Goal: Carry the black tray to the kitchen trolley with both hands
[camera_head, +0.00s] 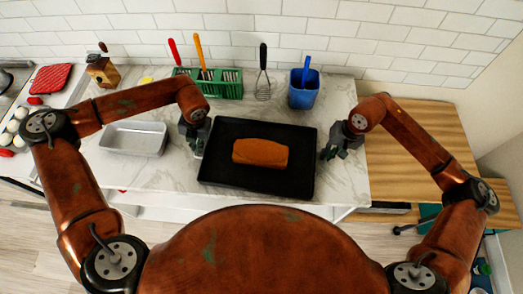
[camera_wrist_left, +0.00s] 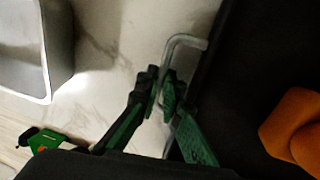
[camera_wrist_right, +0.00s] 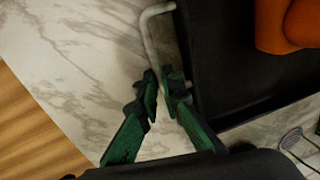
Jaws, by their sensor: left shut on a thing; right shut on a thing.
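The black tray (camera_head: 300,180) is over the marble counter with a brown loaf (camera_head: 260,153) on it. I cannot tell whether it touches the counter. My left gripper (camera_head: 197,148) is shut on the grey metal handle (camera_wrist_left: 188,41) at the tray's left side. My right gripper (camera_head: 328,152) is shut on the matching handle (camera_wrist_right: 150,28) at its right side. The fingers also show in the left wrist view (camera_wrist_left: 165,98) and right wrist view (camera_wrist_right: 162,92). A wooden-topped unit (camera_head: 425,130) stands right of the counter; I cannot tell whether it is the trolley.
A grey metal pan (camera_head: 133,139) lies left of the tray. A green utensil rack (camera_head: 228,88), a whisk (camera_head: 263,75) and a blue container (camera_head: 302,92) stand behind it along the tiled wall. The wooden top is clear apart from my right arm above it.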

